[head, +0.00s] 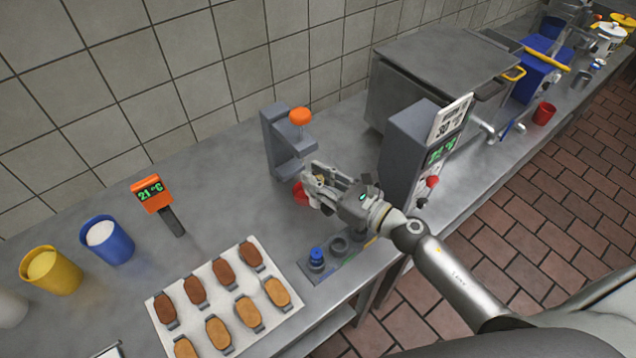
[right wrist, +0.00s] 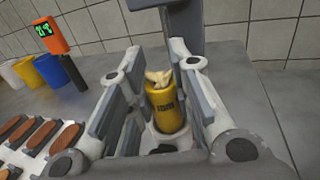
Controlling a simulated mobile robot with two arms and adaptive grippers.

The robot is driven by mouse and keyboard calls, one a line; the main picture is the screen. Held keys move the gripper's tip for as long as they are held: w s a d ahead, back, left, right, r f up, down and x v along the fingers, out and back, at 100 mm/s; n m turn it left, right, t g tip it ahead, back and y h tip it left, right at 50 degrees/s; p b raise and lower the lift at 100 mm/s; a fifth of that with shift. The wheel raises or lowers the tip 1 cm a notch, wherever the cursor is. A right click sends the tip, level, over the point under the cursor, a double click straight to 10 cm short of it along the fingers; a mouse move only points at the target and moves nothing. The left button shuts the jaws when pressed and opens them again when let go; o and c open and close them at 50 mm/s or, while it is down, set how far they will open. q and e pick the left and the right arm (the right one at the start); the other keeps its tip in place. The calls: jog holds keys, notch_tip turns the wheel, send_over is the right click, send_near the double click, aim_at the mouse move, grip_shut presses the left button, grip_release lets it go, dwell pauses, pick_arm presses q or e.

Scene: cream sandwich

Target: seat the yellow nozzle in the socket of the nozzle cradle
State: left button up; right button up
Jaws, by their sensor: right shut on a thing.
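My right gripper (head: 322,190) is at the grey stand, behind the nozzle cradle. The right wrist view shows its fingers (right wrist: 165,105) on both sides of the yellow nozzle (right wrist: 165,105), a yellow cylinder with a dark label and a pale tip. The gripper is shut on it; the head view hides the nozzle. The nozzle cradle (head: 312,272) lies at the counter's front edge. A blue nozzle (head: 316,254) stands in its left end, and dark round sockets (head: 338,246) show to the right. The cradle's right end is partly hidden by my arm. My left gripper is not in view.
The grey stand (head: 278,150) with an orange knob (head: 299,116) rises close behind the gripper. A red object (head: 300,193) is beside the fingers. A grey display machine (head: 405,150) stands close right. A tray of biscuits (head: 165,300) lies left of the cradle.

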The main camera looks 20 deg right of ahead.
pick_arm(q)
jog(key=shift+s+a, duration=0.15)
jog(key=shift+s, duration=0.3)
pick_arm(e)
jog(key=shift+f, duration=0.55)
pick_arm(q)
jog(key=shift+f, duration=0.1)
pick_arm(e)
jog(key=shift+f, duration=0.2)
jog(key=o, duration=0.9)
jog(key=shift+r, duration=0.1)
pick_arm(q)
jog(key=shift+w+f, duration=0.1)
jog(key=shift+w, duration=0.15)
